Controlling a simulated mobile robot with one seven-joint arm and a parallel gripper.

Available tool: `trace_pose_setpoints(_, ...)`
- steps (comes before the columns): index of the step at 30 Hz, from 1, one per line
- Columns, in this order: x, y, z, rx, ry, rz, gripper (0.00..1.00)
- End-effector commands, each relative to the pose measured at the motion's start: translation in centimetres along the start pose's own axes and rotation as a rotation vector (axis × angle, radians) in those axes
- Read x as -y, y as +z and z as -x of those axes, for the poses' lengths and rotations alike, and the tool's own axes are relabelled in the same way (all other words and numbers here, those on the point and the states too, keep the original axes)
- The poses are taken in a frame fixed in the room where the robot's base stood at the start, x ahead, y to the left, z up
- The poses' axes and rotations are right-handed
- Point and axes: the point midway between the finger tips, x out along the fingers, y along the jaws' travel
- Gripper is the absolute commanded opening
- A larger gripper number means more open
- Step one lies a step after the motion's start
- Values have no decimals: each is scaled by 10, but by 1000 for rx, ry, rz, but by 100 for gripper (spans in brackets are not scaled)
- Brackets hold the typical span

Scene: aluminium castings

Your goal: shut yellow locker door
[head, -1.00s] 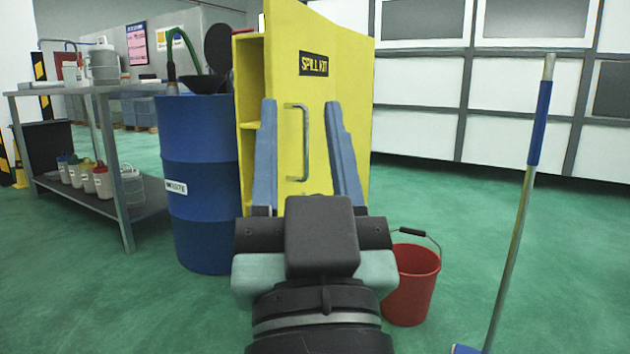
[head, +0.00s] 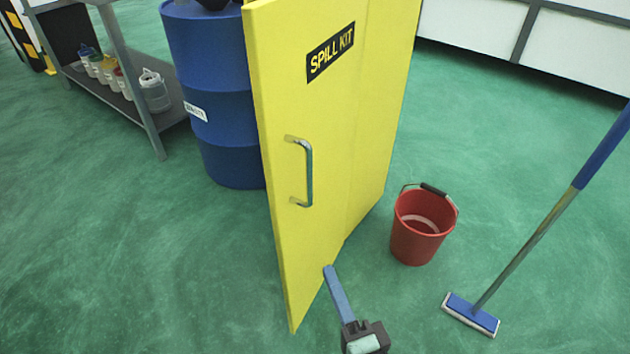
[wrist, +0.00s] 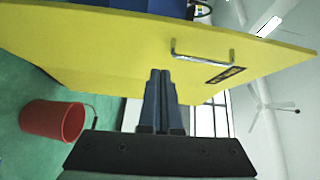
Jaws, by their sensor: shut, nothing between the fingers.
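The yellow locker door (head: 290,120) stands open, swung out towards me, with its outer face showing. It bears a black SPILL KIT label (head: 331,51) and a metal bar handle (head: 303,172). The yellow locker's side (head: 382,110) runs back behind it; its inside is hidden by the door. My gripper (head: 329,269) is shut and empty, low in the head view, on the outer-face side of the door. In the wrist view, the shut fingers (wrist: 160,75) point at the yellow door (wrist: 110,55), below the handle (wrist: 203,56) in the picture. I cannot tell whether they touch it.
A blue drum (head: 215,110) stands left of the door. A metal bench (head: 125,60) with several containers is further left. A red bucket (head: 418,245) stands right of the locker, and a blue-headed broom (head: 470,314) is further right. Green floor is clear at front left.

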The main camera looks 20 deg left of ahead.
Motion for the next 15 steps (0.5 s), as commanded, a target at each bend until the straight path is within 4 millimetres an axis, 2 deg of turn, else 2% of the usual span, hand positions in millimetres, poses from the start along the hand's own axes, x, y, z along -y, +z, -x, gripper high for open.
trace_pose_setpoints(3,0,3,6,1,1,-55,0)
trace_pose_setpoints(7,-2,4,-2,4,-3,-64,0)
trace_pose_setpoints(11,-3,4,-22,4,-4,-62,0)
trace_pose_setpoints(15,-2,4,-54,5,-6,-60,0)
